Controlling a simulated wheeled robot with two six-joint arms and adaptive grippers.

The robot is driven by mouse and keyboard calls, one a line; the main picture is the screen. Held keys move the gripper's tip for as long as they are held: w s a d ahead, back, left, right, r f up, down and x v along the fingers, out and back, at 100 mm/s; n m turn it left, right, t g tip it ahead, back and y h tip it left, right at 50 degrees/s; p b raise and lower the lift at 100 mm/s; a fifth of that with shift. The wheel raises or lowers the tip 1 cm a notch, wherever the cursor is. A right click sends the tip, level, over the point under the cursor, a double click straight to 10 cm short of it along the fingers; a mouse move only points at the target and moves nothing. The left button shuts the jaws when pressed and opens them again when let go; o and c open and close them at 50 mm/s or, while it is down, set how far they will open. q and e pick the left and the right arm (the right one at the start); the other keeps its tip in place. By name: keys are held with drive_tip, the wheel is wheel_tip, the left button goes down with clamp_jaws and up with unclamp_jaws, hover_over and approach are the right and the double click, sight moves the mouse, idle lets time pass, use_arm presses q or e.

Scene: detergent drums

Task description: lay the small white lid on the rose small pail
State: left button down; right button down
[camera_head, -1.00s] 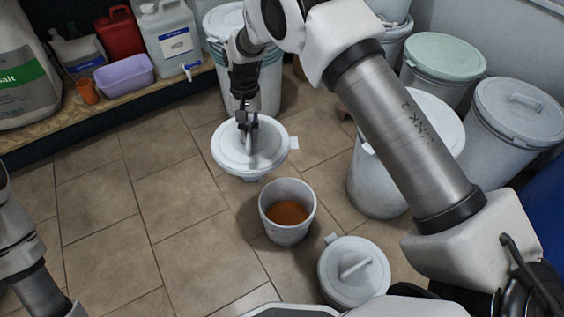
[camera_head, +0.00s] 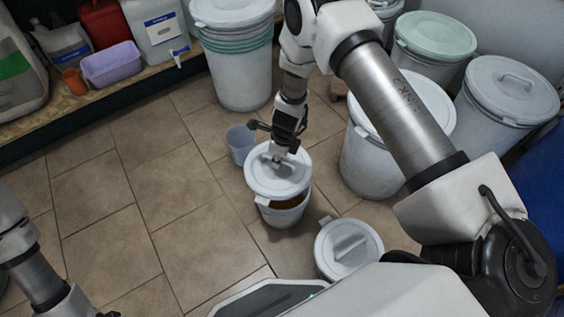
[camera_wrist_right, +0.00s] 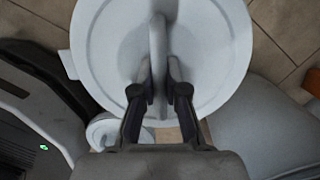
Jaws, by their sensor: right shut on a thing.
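The white lid (camera_head: 262,178) is a round disc with an upright grip. My right gripper (camera_head: 281,158) is shut on that grip; the hold also shows in the right wrist view (camera_wrist_right: 160,80), where the lid (camera_wrist_right: 215,55) fills the top. The lid is over the far part of a small pale pail (camera_head: 284,218), whose orange-brown contents show at the near side. The pail looks whitish, not clearly rose. I cannot tell whether lid and rim touch. My left gripper is out of view; only my left arm shows at lower left.
A small blue-grey pail (camera_head: 240,146) stands just behind. A lidded small pail (camera_head: 348,250) stands near right. Large lidded drums (camera_head: 378,170) stand at right and one (camera_head: 238,75) at the back. A shelf (camera_head: 110,98) with containers is at left. The floor at left is clear.

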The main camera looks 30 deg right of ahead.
sight(282, 175)
drive_tip(key=shift+s+d+f, duration=0.35)
drive_tip(key=shift+s+f, duration=0.2)
drive_tip(key=shift+s, duration=0.15)
wheel_tip(282, 175, down, 6)
drive_tip(key=b, duration=0.5)
drive_tip(key=shift+b, duration=0.4)
drive_tip(key=shift+f+b, duration=0.35)
drive_tip(key=shift+b, duration=0.05)
drive_tip(key=shift+f, duration=0.1)
idle(0.4)
drive_tip(key=shift+f+b, duration=0.2)
drive_tip(key=shift+b, duration=0.1)
drive_tip(key=shift+f, duration=0.1)
idle(0.3)
